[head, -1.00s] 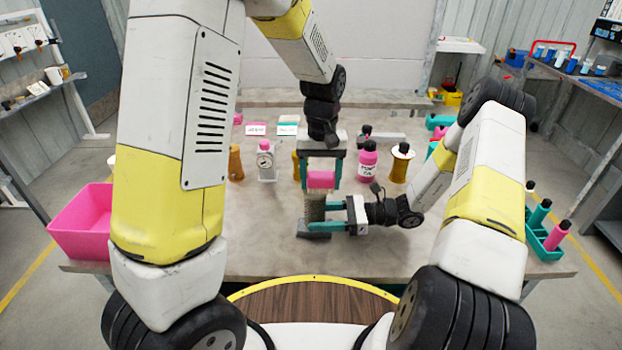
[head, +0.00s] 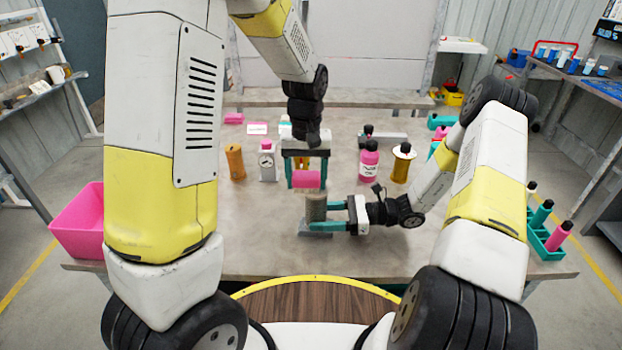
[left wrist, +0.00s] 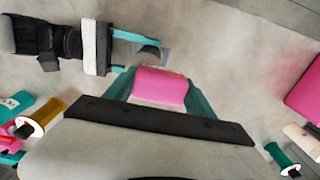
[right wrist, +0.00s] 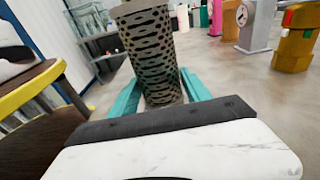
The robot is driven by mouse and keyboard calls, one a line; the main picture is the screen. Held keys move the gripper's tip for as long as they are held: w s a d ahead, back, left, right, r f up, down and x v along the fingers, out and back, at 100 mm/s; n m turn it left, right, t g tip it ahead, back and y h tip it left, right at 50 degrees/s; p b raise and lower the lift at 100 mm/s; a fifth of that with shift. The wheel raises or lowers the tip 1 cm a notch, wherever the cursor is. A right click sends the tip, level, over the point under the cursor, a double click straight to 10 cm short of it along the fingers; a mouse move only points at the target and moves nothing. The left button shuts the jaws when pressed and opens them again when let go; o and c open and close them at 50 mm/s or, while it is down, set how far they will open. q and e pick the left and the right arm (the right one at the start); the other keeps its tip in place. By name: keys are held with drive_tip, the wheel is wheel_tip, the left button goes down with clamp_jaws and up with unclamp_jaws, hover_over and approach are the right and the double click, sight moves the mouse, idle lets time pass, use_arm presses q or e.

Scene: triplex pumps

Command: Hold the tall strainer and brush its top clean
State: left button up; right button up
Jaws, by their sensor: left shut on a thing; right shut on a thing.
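The tall strainer (head: 316,208) is a grey-brown perforated cylinder. It stands upright over a flat grey plate (head: 318,235) at the front middle of the table. My right gripper (head: 330,227) is shut around it from the right; the holes in its wall show large in the right wrist view (right wrist: 153,55). My left gripper (head: 306,172) points down and is shut on a pink brush block (head: 306,180), just above and slightly left of the strainer's top. The block also shows in the left wrist view (left wrist: 160,88). Bristles are hard to see, and I cannot tell whether they touch the strainer.
A pink bottle (head: 369,162), a yellow part with a black top (head: 402,165), a white dial container (head: 267,163) and an orange part (head: 235,162) stand behind. A pink bin (head: 78,222) is at the left, a teal bottle rack (head: 548,240) at the right. The front table is clear.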

use_arm(q)
drive_tip(key=d, duration=0.6)
wheel_tip(320, 180, up, 8)
drive_tip(key=shift+a, duration=0.2)
idle(0.4)
drive_tip(key=shift+r, duration=0.1)
use_arm(e)
drive_tip(key=o, duration=1.1)
drive_tip(key=shift+c, duration=0.2)
drive_tip(key=shift+d, duration=0.1)
